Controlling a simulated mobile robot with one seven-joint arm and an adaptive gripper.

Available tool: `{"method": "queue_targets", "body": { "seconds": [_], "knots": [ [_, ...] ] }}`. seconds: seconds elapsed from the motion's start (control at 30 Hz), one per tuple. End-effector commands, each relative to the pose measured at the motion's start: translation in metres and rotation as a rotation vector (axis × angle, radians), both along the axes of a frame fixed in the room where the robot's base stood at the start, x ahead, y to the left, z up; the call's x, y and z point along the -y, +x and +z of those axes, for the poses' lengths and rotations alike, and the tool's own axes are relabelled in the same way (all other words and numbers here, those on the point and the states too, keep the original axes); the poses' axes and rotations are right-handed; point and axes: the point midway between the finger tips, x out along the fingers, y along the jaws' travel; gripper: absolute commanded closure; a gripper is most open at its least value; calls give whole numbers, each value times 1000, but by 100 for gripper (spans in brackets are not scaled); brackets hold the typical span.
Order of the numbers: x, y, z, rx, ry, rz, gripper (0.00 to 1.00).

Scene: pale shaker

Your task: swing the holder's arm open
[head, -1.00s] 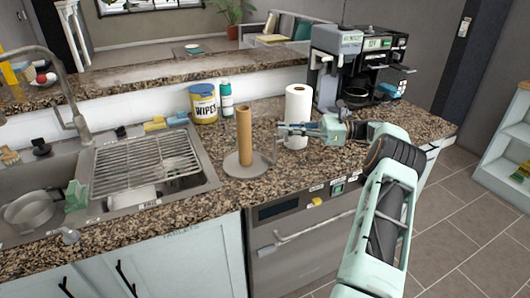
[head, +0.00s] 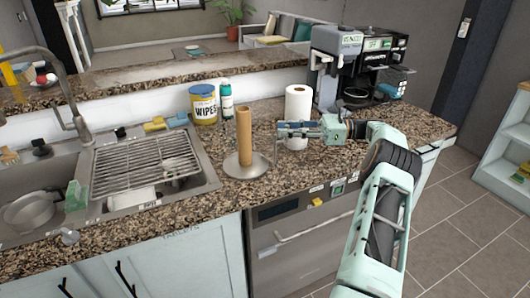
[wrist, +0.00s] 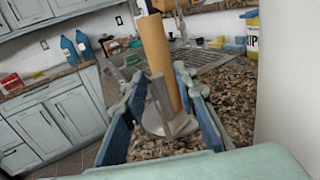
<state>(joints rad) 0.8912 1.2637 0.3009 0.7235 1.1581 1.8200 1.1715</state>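The holder stands on the granite counter, with a round grey base (head: 246,168) and an upright brown cardboard tube (head: 244,132). In the wrist view the tube (wrist: 157,62) leans in the picture, and the holder's grey metal arm (wrist: 160,97) rises from the base close in front of it. My gripper (head: 283,130) is right of the holder, pointing left toward it. In the wrist view my gripper (wrist: 160,112) is open, its blue-padded fingers on either side of the holder's arm, with no clear contact.
A white paper roll (head: 298,101) stands just behind my gripper. A wipes tub (head: 204,104) and a green bottle (head: 226,101) stand behind the holder. The sink with its wire rack (head: 145,163) is to the left, a coffee machine (head: 357,68) at the back right.

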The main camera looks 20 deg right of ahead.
Motion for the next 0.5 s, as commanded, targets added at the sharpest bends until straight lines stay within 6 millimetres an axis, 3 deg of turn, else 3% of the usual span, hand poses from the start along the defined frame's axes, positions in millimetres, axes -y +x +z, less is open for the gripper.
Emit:
{"method": "queue_targets", "body": {
  "seconds": [0.3, 0.5],
  "knots": [
    [1, 0, 0, 0, 0, 0, 73],
    [9, -4, 11, 1, 0, 0, 73]
  ]
}}
